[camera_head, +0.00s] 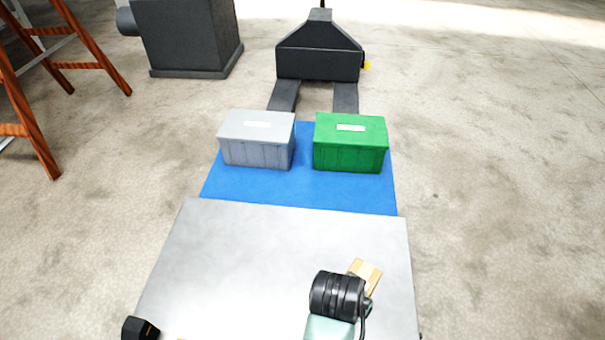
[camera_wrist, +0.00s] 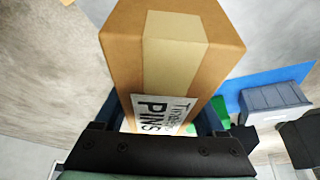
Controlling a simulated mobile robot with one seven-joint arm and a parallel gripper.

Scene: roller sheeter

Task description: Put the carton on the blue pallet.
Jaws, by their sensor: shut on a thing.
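The carton (camera_head: 365,272) is a brown box with a paler tape strip, and it shows at the lower right in the head view, partly hidden by my dark wrist. In the wrist view the carton (camera_wrist: 170,65) fills the upper middle, with a white label reading "PINS". My gripper (camera_wrist: 162,115) is shut on it, a finger at each side. The blue pallet (camera_head: 300,188) lies flat beyond the grey table. It also shows at the right in the wrist view (camera_wrist: 270,76).
A grey bin (camera_head: 257,143) and a green bin (camera_head: 350,146) stand on the pallet's far part, with a narrow gap between them. The near strip of the pallet is bare. The metal table (camera_head: 240,255) is mostly clear. A dark pallet jack (camera_head: 320,60) stands behind.

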